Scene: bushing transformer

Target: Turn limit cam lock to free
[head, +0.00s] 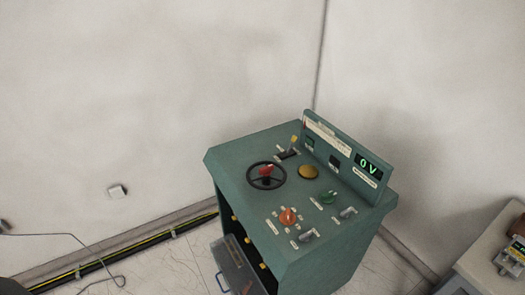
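A green control console (300,262) stands in the middle of the head view. Its sloping top carries a black handwheel (252,181) with a red piece (266,170) at its hub. An orange knob (288,216), a green knob (329,197), a yellow dome (308,172) and two grey metal fittings (307,236) (348,212) are also on the top. A dark switch with a yellow-tipped lever (293,142) is at the back. The labels are too small to read, so I cannot tell which control is the limit cam lock. Neither gripper is in view.
The raised back panel holds a display (368,165) reading 0 V. An open drawer (238,268) sits low at the console's front left. A cable (130,248) runs along the wall. A table (485,260) with a device (512,258) is at the right edge.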

